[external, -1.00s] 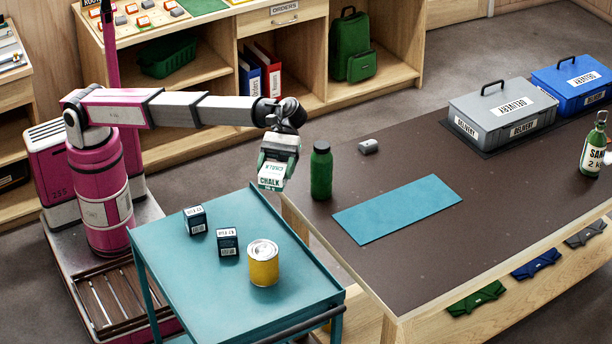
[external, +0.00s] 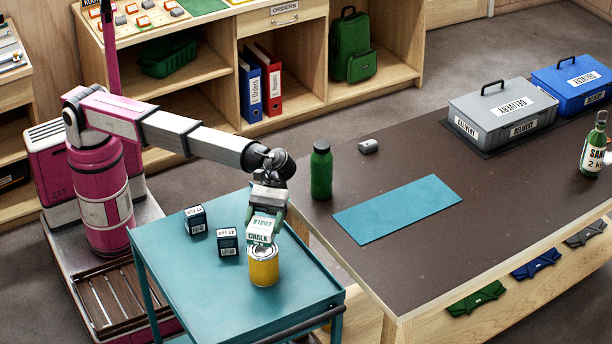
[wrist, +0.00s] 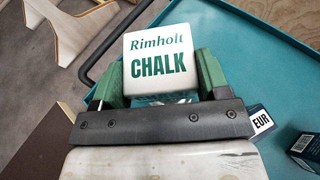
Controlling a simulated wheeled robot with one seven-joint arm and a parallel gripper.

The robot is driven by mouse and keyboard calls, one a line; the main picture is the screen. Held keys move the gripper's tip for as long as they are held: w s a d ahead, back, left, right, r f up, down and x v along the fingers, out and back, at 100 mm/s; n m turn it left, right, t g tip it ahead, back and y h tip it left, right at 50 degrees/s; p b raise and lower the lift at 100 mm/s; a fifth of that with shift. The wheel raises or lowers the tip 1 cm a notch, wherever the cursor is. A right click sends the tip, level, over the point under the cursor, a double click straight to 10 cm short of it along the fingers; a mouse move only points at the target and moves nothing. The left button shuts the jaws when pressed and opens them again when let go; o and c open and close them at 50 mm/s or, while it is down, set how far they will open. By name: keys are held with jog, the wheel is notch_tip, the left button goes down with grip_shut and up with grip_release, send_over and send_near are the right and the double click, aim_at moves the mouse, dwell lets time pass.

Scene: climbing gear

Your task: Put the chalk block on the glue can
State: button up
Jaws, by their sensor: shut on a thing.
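The chalk block (external: 262,231) is a white block with green "CHALK" lettering. My gripper (external: 264,214) is shut on it, and its green fingers press both sides of the block in the wrist view (wrist: 160,80). The glue can (external: 264,268) is a yellow can with a metal lid, standing upright on the teal cart. The block is right over the can's lid in the external view; I cannot tell whether they touch. In the wrist view the can is hidden behind the block and gripper.
Two small dark boxes (external: 195,220) (external: 228,242) stand on the teal cart (external: 185,290), left of the can. A green bottle (external: 321,172) stands on the brown table (external: 430,270) to the right, near its corner. The cart's front part is clear.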

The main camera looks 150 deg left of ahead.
jog(key=shift+f, duration=2)
jog(key=o, duration=0.9)
jog(key=shift+f, duration=0.1)
jog(key=v, duration=1.2)
